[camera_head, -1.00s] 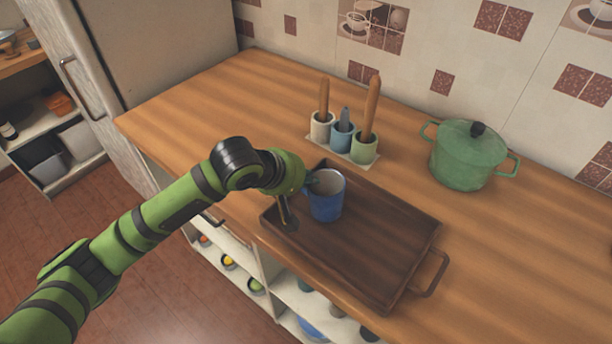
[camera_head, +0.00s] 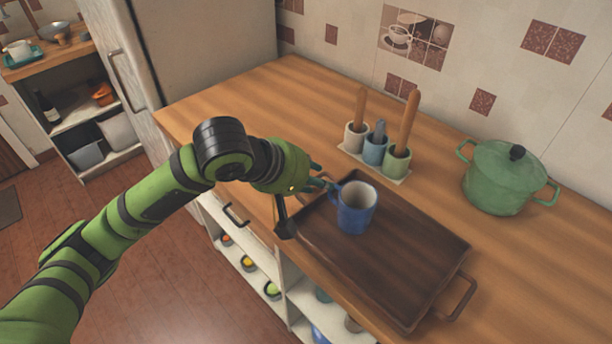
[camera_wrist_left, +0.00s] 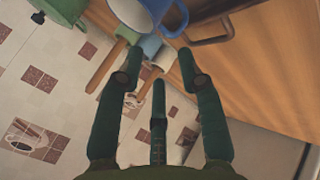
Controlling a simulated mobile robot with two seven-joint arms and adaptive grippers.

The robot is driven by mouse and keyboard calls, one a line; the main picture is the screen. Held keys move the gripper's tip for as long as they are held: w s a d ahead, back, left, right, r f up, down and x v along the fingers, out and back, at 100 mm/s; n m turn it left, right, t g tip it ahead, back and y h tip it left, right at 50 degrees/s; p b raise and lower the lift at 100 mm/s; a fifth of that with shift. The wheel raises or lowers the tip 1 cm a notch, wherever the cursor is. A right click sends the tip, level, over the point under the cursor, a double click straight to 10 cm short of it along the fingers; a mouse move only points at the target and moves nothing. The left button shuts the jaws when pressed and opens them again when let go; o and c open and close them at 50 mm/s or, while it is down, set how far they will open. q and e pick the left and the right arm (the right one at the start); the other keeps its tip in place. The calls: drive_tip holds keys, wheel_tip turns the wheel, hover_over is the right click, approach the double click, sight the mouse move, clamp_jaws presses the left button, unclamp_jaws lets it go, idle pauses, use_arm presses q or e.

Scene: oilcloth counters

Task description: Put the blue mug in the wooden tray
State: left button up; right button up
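The blue mug (camera_head: 357,212) stands upright in the wooden tray (camera_head: 400,262), near its left end. Its handle side faces my left gripper (camera_head: 322,185). The gripper is just left of the mug, with its fingers near the handle. In the left wrist view the gripper's fingers (camera_wrist_left: 160,82) are spread with nothing between them. The mug (camera_wrist_left: 134,14) and its handle show beyond the fingertips at the top edge. My right gripper is not in view.
Utensil cups (camera_head: 375,152) on a small base stand behind the tray. A green lidded pot (camera_head: 505,178) stands at the back right. The wooden counter (camera_head: 245,100) is clear at the back left. A fridge stands left of the counter.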

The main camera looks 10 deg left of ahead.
use_arm(q)
drive_tip(key=shift+v, duration=1.45)
